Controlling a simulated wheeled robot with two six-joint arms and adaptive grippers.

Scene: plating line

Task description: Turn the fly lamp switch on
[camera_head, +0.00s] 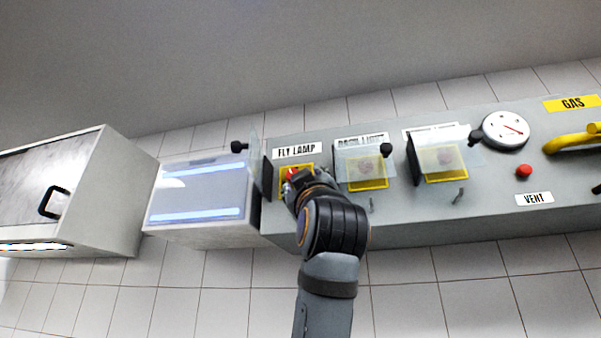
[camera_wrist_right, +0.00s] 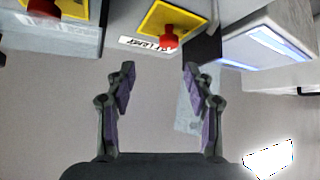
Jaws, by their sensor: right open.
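The fly lamp switch is a red knob on a yellow plate, under the FLY LAMP label (camera_head: 296,151). In the head view its red knob (camera_head: 292,173) is partly hidden by my right gripper (camera_head: 297,184). In the right wrist view, the red knob (camera_wrist_right: 168,38) on its yellow plate (camera_wrist_right: 163,17) stands beyond the fingertips, slightly right of the middle between them. My right gripper (camera_wrist_right: 160,75) is open and empty, its fingers apart from the knob. A clear cover (camera_head: 257,165) stands swung open at the switch's left. My left gripper is not in view.
Two more yellow-plated switches (camera_head: 367,184) (camera_head: 445,175) sit to the right under clear covers. A box with bluish lit tubes (camera_head: 195,215) is at the left. A gauge (camera_head: 505,131), a red button (camera_head: 523,171) and a yellow GAS handle (camera_head: 570,143) are farther right.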

